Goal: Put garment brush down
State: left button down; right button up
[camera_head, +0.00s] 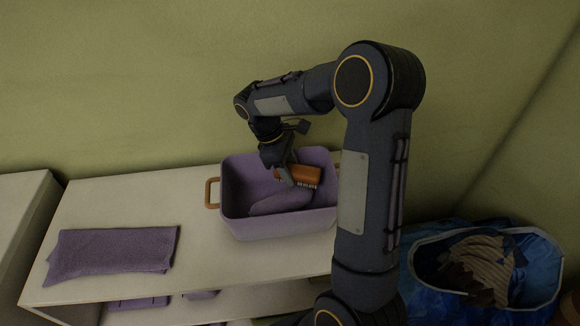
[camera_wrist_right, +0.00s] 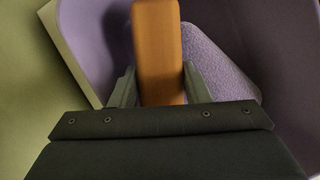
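The garment brush (camera_head: 304,175) has an orange-brown wooden body and pale bristles on its underside. My right gripper (camera_head: 287,178) is shut on the brush, inside the opening of a purple basket (camera_head: 265,227). In the right wrist view the brush (camera_wrist_right: 158,45) sits between the two fingers of the right gripper (camera_wrist_right: 160,88). A folded purple cloth (camera_head: 281,201) lies in the basket below the brush. I cannot tell whether the brush touches it. My left gripper is not in view.
The basket, with a wooden handle (camera_head: 212,193), stands on a white shelf unit (camera_head: 200,245). A flat purple towel (camera_head: 112,251) lies on its left part. A blue bag (camera_head: 540,265) with striped cloth (camera_head: 482,262) stands at the lower right. Green wall lies behind.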

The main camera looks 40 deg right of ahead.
jog(key=shift+o, duration=0.5)
jog(key=shift+r, duration=0.25)
jog(key=p+v, duration=0.2)
jog(key=v, duration=1)
jog(key=s+a+r+m+t+y, duration=0.2)
jog(key=s, duration=0.4)
jog(key=s+a+r+m+t+y, duration=0.1)
jog(key=s+a+m+t+y, duration=0.1)
jog(key=s, duration=0.4)
jog(key=s+a+f+m+t+y, duration=0.1)
jog(key=s+a+f+m+t, duration=0.1)
jog(key=s, duration=0.3)
jog(key=s+a+f+m+t+y, duration=0.1)
jog(key=s+a+m+t, duration=0.2)
jog(key=s+a, duration=0.2)
jog(key=shift+f+m+y, duration=0.3)
jog(key=shift+f, duration=0.1)
